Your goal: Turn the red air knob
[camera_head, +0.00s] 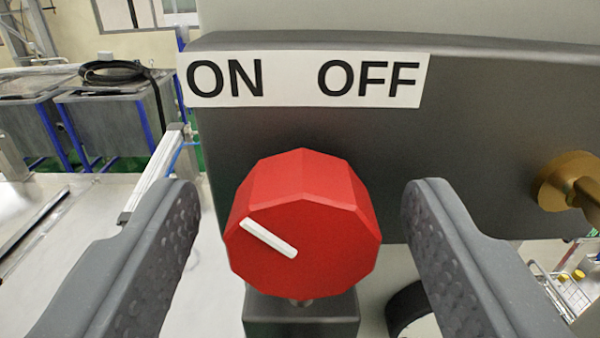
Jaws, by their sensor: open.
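The red air knob (303,225) is a faceted red dial in the middle of the head camera view. A white pointer line (268,238) on its face slants from upper left to the centre, on the side of the word ON. A white label (290,80) above it reads ON at left and OFF at right. My gripper (303,208) is open, with one grey finger on each side of the knob. A gap shows between each finger and the knob, so neither appears to touch it.
The knob sits in front of a dark grey panel (480,150). A brass fitting (570,185) sticks out of the panel at right. A dark block (300,312) is below the knob. At left are a pale table (90,215) and grey bins with blue frames (115,110) farther back.

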